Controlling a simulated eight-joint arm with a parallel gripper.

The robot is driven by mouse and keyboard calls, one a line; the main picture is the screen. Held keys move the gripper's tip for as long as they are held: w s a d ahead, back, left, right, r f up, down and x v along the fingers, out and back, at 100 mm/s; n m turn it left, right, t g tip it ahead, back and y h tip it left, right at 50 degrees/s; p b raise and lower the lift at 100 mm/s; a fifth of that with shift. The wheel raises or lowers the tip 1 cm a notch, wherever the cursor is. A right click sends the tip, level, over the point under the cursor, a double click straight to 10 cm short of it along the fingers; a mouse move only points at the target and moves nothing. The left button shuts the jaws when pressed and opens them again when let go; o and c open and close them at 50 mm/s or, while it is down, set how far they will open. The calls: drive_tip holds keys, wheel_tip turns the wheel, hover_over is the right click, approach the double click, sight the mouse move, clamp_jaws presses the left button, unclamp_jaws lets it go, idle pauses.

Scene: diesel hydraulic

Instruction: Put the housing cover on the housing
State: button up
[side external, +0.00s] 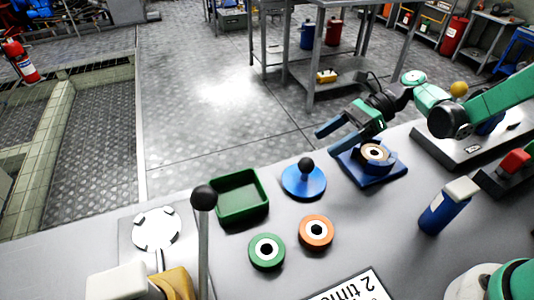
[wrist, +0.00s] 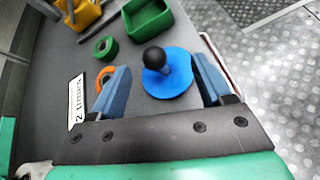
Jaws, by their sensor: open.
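The housing cover (side external: 304,183) is a blue disc with a black knob on a stem. It lies flat on the table in the middle of the side view. The housing (side external: 388,172) is a blue square base with a raised round seat to its right, holding a ring with a pale face and dark centre. My gripper (side external: 327,141) is open and empty, above the table near the housing's left side. In the wrist view the cover (wrist: 172,86) appears between the blue fingers, apart from them and farther from the camera. I cannot make out the housing there.
A green tray (side external: 240,217), a green ring (side external: 267,266) and an orange ring (side external: 316,246) lie left of and in front of the cover. A black-knobbed lever (side external: 204,196) stands at left. A blue bottle (side external: 440,214) stands at right. The table's far edge is close behind.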

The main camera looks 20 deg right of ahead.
drive_tip(key=s+d+r+n+t+h, duration=0.3)
drive_tip(key=n+h, duration=0.3)
drive_tip(key=n, duration=0.4)
drive_tip(key=s+d+r+n+t+h, duration=0.3)
drive_tip(key=s+d+r+n+h, duration=0.1)
drive_tip(key=n, duration=0.7)
drive_tip(key=shift+s+h, duration=0.5)
drive_tip(key=shift+h, duration=0.4)
drive_tip(key=shift+o, duration=0.4)
drive_tip(key=shift+s+d+r+n+t, duration=0.2)
drive_tip(key=shift+d+n+t, duration=0.1)
drive_tip(key=shift+n, duration=0.3)
drive_tip(key=n+g+y, duration=0.4)
drive_tip(key=n+g, duration=0.1)
drive_tip(key=n, duration=0.1)
approach(311, 160)
drive_tip(key=x, duration=0.6)
drive_tip(key=shift+a+f, duration=0.15)
drive_tip(key=shift+f, duration=0.05)
drive_tip(key=shift+x, duration=2.75)
